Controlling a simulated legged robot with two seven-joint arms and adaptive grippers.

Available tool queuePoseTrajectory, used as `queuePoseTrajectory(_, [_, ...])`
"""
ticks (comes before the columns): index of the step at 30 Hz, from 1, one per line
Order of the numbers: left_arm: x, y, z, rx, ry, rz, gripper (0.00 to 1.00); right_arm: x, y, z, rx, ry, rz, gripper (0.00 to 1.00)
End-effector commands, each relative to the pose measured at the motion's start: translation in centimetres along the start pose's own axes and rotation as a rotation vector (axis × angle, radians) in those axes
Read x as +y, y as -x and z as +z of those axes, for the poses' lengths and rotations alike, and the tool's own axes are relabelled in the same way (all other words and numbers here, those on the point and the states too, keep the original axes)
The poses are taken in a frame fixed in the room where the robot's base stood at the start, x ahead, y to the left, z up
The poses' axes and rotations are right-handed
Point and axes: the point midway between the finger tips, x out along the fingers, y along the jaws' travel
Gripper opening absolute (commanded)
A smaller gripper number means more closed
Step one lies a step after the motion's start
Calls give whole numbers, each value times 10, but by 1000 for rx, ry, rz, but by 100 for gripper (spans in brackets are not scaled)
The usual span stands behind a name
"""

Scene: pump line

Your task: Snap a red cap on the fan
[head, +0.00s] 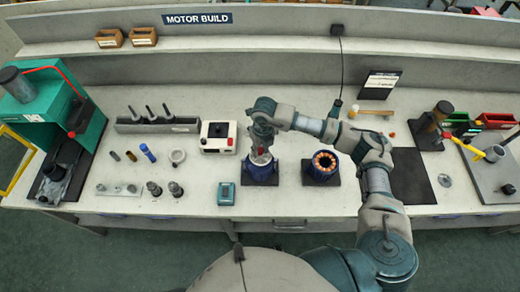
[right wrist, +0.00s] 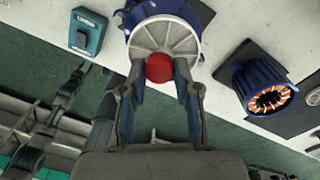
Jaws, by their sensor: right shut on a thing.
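My right gripper (head: 261,153) is over the left blue motor (head: 261,172), pointing down. In the right wrist view its two fingers (right wrist: 160,78) are closed on a round red cap (right wrist: 159,67). The cap is in front of the grey spoked fan (right wrist: 164,37) on the blue motor's end, near its middle. I cannot tell whether cap and fan touch. In the head view the gripper hides most of the fan and the cap. My left gripper is not in view.
A second blue motor with open copper windings (head: 323,165) stands to the right. A teal button box (head: 226,193) and a white box with a red knob (head: 218,137) stand to the left. A red bin (head: 497,120) is at the right. A teal press (head: 50,105) is far left.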

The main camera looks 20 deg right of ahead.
Motion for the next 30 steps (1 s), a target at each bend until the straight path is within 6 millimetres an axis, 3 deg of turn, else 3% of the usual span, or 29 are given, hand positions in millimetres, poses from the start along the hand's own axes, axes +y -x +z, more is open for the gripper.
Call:
queuePoseTrajectory(26, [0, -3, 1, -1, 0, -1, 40, -1, -5, -3, 13, 0, -2, 17])
queuePoseTrajectory(30, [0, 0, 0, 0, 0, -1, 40, -1, 2, -2, 11, 0, -3, 10])
